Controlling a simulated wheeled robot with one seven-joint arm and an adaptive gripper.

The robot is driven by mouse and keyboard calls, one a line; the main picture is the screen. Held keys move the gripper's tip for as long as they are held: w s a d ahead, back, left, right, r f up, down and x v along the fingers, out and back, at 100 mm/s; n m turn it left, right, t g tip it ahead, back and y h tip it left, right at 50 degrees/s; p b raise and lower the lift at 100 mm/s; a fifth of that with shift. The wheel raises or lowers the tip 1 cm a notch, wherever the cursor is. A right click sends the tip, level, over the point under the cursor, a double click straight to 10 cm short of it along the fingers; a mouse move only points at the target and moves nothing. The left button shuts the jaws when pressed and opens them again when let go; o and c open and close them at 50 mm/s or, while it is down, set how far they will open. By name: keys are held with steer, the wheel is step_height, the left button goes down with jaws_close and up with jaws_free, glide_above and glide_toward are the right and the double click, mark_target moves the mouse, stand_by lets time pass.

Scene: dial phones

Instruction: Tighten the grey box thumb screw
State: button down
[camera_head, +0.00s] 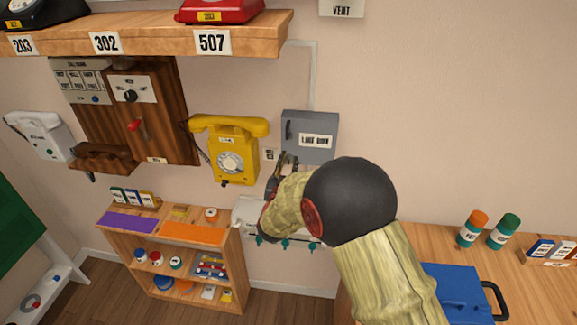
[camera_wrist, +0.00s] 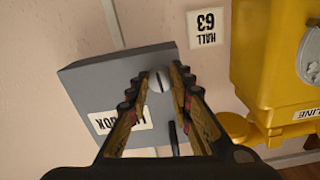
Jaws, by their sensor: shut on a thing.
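The grey box (camera_head: 325,123) is fixed to the wall to the right of the yellow phone, with a white label on its front. It shows upside down in the wrist view (camera_wrist: 82,85). Its thumb screw (camera_wrist: 159,82) is a light round head with a dark slot, near one edge of the box. My gripper (camera_head: 284,160) is at the box's lower left corner. In the wrist view my gripper's fingers (camera_wrist: 158,88) are on both sides of the screw head, shut on it. In the head view my gripper hides the screw.
The yellow wall phone (camera_head: 232,150) hangs close to the left of my gripper. A wall shelf (camera_head: 150,40) with phones is above. A low bookcase (camera_head: 140,230) stands below left, and a counter with a blue case (camera_head: 455,285) is at the right. The wall right of the box is bare.

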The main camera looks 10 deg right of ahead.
stand_by(0.3)
steer(key=c, duration=1.6)
jaws_free()
steer(key=shift+s, duration=0.1)
steer(key=v, duration=1.1)
steer(key=shift+s+a, duration=0.15)
steer(key=shift+s, duration=0.25)
